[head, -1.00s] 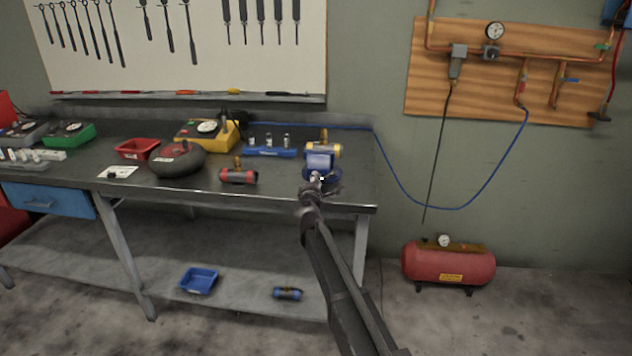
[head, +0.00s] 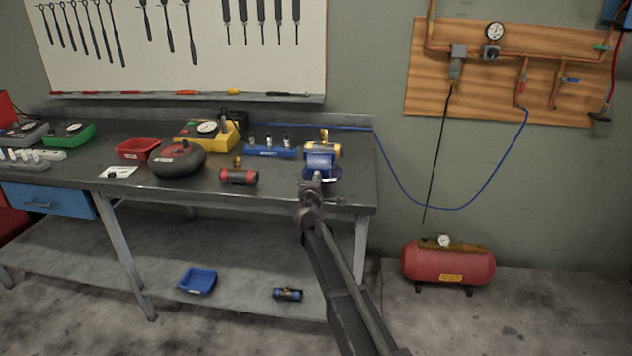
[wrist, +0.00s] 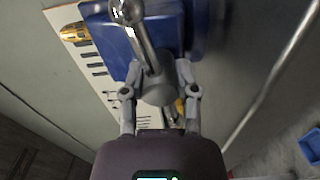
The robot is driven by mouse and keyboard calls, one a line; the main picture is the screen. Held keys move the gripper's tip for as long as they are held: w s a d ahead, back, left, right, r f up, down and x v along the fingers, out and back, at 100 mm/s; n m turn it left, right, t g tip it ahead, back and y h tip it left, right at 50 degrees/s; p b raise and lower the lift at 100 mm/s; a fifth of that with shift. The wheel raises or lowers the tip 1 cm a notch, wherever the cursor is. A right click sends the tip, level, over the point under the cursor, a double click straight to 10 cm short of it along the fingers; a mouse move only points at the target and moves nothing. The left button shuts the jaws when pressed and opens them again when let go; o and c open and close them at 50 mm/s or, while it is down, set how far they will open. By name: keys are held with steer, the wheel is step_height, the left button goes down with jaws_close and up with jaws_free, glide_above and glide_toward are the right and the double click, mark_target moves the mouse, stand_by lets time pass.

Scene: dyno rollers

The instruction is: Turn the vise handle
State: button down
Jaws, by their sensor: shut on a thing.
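The blue vise (head: 319,164) stands at the right front corner of the workbench, with a yellow-banded cylinder at its top. In the wrist view the vise's blue body (wrist: 112,42) fills the upper middle. The vise handle (wrist: 145,42), a grey metal bar with a ball end, slants across that body toward my gripper. In the head view my gripper (head: 312,190) is at the front of the vise and hides most of the handle.
A red air tank (head: 448,262) stands on the floor at right. The bench's front edge (head: 250,198) is close below my gripper.

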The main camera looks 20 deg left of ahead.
steer(key=shift+c, duration=1.9)
jaws_free()
steer(key=shift+s, duration=0.1)
steer(key=v, duration=1.1)
steer(key=shift+s, duration=0.4)
